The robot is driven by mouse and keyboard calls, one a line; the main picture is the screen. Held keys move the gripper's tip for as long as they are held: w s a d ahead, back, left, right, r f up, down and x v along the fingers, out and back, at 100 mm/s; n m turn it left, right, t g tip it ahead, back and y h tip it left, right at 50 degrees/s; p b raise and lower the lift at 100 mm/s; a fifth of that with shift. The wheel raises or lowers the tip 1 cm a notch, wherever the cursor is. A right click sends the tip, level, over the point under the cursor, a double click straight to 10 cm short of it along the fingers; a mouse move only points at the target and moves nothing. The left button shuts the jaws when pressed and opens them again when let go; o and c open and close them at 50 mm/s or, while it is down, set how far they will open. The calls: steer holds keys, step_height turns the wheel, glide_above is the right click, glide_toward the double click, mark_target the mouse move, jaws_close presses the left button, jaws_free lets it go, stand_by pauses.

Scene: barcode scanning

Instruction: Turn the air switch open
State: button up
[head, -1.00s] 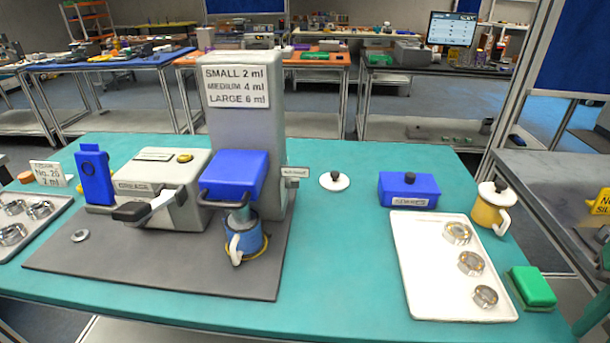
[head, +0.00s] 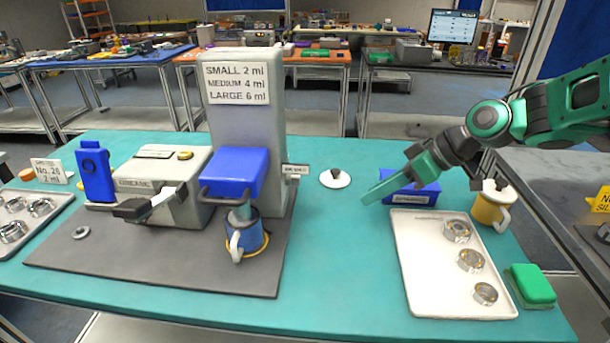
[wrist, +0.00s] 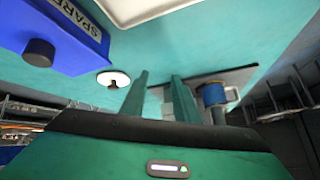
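A small labelled piece (head: 295,170) sticks out from the right side of the grey column (head: 247,130); its text is too blurred to read. I cannot tell which part is the air switch. My gripper (head: 376,194) reaches in from the right above the table, in front of the blue box and well to the right of the column. In the wrist view my gripper (wrist: 160,80) has its two fingers apart, with nothing between them. The blue mug (head: 247,238) stands under the blue dispenser head (head: 235,174), and it also shows in the wrist view (wrist: 214,94).
A white disc with a dark knob (head: 335,181) lies between column and gripper. The blue box (head: 415,197), a white tray (head: 425,270) with metal rings, a yellow mug (head: 490,210) and a green block (head: 532,285) stand at the right. The table centre is clear.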

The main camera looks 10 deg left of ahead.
mark_target(293, 180)
steer(key=w+a+r+n+g+y, duration=0.2)
steer(key=a+r+n+g+y, duration=0.1)
steer(key=a+r+n+y, duration=0.3)
steer(key=x, duration=1.1)
steer(key=shift+f+h, duration=0.4)
jaws_close()
